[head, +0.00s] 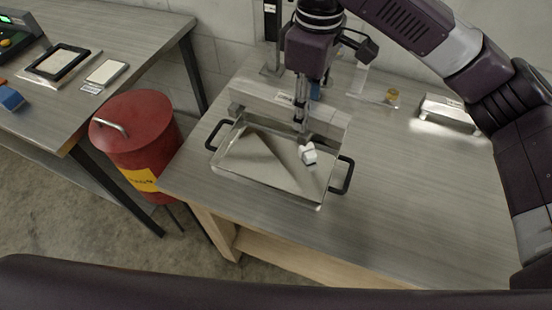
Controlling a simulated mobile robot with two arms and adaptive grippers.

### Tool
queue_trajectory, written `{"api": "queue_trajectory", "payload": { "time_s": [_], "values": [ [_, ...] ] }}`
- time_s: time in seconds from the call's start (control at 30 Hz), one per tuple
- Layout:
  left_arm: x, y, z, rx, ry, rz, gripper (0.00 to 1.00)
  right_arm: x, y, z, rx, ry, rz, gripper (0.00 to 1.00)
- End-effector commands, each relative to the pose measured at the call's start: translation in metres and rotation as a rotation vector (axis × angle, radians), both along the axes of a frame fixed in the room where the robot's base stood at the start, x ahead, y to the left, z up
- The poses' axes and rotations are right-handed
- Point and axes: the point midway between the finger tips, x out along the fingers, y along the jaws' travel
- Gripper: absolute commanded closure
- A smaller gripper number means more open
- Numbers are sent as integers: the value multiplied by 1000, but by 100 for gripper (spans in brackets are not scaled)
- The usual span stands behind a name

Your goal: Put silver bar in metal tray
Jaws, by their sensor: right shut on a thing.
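The metal tray (240,180) is a shallow, shiny rectangular tray with black handles at its left and right ends. It sits on the workbench near the front edge. My right gripper (303,134) points down over the right part of the tray. It is shut on a small, pale silver block (309,156), which looks like the silver bar. The block shows just below the fingertips, within the tray's outline; I cannot tell whether it touches the tray floor. The fingers partly hide it. My left gripper is out of view.
A long metal block (248,97) stands right behind the tray. A shiny metal box (450,112) and a small brass-coloured piece (393,96) lie further right. A red drum (135,135) stands between the workbench and the left table. The bench's right front is clear.

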Motion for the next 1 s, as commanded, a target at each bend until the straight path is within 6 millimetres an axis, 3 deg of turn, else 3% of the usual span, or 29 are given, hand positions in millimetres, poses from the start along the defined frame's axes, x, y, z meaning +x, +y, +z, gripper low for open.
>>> {"api": "queue_trajectory", "payload": {
  "time_s": [0.17,0.7,1.0],
  "values": [
    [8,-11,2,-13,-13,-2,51,-1,13,-6,2,7,88,100],
    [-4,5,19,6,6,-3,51,-1,13,-135,1,9,89,100],
    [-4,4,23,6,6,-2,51,-1,13,-166,1,6,88,100]
  ]
}}
